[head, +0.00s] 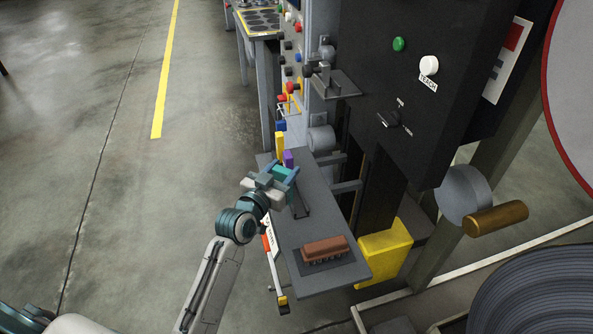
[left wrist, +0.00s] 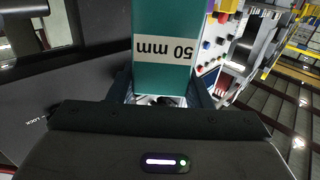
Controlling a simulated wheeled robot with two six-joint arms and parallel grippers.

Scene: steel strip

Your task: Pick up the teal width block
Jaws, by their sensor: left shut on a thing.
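The teal width block (head: 281,171) is between the fingers of my left gripper (head: 272,178) in the head view, over the far part of the grey shelf. In the left wrist view the teal block (left wrist: 163,70) fills the upper middle, with a white label reading "50 mm" that appears upside down. My left gripper (left wrist: 166,92) is shut on it, one finger on each side. The head view does not show clearly whether the block is clear of the shelf. My right gripper is not in view.
The grey shelf (head: 316,223) carries a brown brush-like block (head: 326,249) at its near end. A yellow block (head: 280,144), a purple block (head: 288,158) and a blue block (head: 281,126) stand at its far end. A black machine panel (head: 400,90) rises on the right. Open floor lies left.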

